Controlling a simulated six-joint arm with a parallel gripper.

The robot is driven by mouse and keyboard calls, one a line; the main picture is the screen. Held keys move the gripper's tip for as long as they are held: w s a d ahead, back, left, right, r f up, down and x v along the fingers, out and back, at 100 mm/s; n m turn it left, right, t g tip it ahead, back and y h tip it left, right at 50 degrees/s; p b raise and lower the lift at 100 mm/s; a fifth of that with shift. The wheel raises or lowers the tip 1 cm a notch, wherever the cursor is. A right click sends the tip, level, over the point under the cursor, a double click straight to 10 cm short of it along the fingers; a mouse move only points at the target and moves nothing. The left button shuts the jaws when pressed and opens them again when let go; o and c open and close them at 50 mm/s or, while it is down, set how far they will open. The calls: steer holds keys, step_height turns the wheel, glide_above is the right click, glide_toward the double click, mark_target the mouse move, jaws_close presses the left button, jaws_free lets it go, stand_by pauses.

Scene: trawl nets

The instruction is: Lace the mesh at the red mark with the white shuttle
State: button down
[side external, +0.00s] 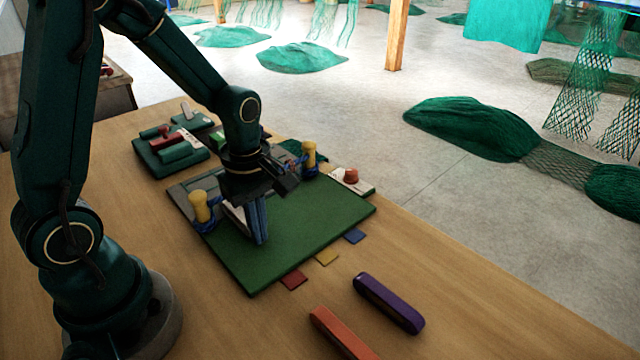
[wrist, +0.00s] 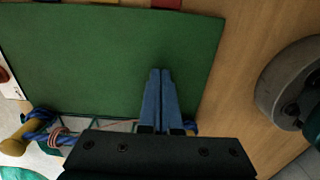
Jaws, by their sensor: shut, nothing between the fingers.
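My gripper (side external: 260,242) is shut and empty, its blue fingers pointing down over the green mat (side external: 325,215). In the wrist view the closed fingers (wrist: 160,72) lie side by side over the mat's right part. A slim white piece (side external: 188,138), possibly the white shuttle, lies in the dark green rack (side external: 160,165) beside red and green pieces. A red tab (side external: 293,280) sits at the mat's near edge, with yellow and blue tabs alongside. Pale mesh lines (wrist: 95,125) run beside a yellow post in the wrist view, largely hidden by my gripper. I cannot make out a red mark on the mesh.
Yellow posts with blue cord stand at the near left (side external: 201,207) and far side (side external: 309,156) of the mat. A white block (side external: 363,187) with a red knob is at the right. Purple (side external: 388,302) and orange (side external: 340,333) bars lie in front. The mat's right half is clear.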

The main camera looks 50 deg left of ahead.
mark_target(237, 215)
steer(key=shift+a, duration=0.3)
steer(key=shift+a, duration=0.1)
steer(key=shift+a, duration=1.55)
steer(key=shift+d, duration=0.15)
